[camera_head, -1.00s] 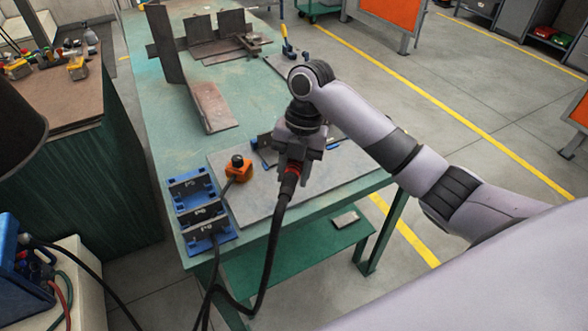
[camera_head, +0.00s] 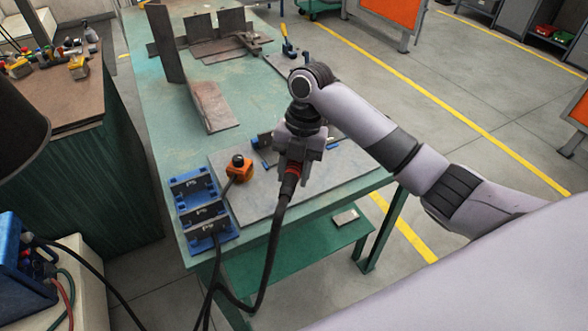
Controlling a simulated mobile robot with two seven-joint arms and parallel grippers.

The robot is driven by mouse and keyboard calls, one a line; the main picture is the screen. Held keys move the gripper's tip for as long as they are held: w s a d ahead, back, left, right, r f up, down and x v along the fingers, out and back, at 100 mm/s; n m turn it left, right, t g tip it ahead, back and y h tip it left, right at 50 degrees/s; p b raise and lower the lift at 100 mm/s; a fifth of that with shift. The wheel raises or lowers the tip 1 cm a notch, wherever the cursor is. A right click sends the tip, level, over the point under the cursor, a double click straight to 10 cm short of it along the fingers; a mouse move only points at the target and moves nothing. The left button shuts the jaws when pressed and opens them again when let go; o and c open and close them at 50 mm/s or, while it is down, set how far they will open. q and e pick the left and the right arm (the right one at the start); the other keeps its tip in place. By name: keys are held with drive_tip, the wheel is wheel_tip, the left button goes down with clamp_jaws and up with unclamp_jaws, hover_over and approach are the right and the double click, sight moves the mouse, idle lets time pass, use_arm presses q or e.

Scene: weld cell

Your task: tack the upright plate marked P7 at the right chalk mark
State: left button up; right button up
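My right gripper (camera_head: 298,150) is over the near part of the green table (camera_head: 160,108), above a grey plate. It appears shut on a dark welding torch (camera_head: 291,170) with a red ring; a thick black cable hangs from it. Behind the gripper, a blue fixture (camera_head: 262,164) with a dark upright piece is partly hidden. Two more blue fixtures (camera_head: 182,188) at the table's left near corner hold dark pieces with small pale marks. I cannot read P7 on any of them, and I see no chalk mark. The torch tip is hidden. My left gripper is not in view.
An orange box with a black knob (camera_head: 239,170) sits on the grey plate (camera_head: 262,203), left of the torch. Rusty steel plates (camera_head: 210,105) stand and lie farther back. A cluttered bench (camera_head: 65,98) is left; a blue machine (camera_head: 20,275) stands at lower left.

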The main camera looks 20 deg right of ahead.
drive_tip(key=shift+r, duration=0.1)
idle(0.6)
drive_tip(key=shift+w+a+f+b, duration=0.1)
drive_tip(key=shift+w+f+b, duration=0.7)
drive_tip(key=shift+f, duration=0.2)
drive_tip(key=shift+w, duration=0.1)
drive_tip(key=shift+a+p, duration=0.5)
drive_tip(key=shift+a, duration=0.05)
idle(0.9)
drive_tip(key=s+r, duration=0.1)
drive_tip(key=s+r+p, duration=0.1)
drive_tip(key=s+r, duration=0.1)
drive_tip(key=shift+s+d+r, duration=0.2)
drive_tip(key=shift+r, duration=0.1)
drive_tip(key=shift+s+a+v, duration=0.1)
drive_tip(key=shift+a+v, duration=0.1)
drive_tip(key=shift+v, duration=0.8)
drive_tip(key=shift+s+a+v, duration=0.1)
drive_tip(key=shift+a+v, duration=0.1)
drive_tip(key=shift+v, duration=0.8)
drive_tip(key=shift+a+v, duration=0.15)
drive_tip(key=shift+v, duration=0.85)
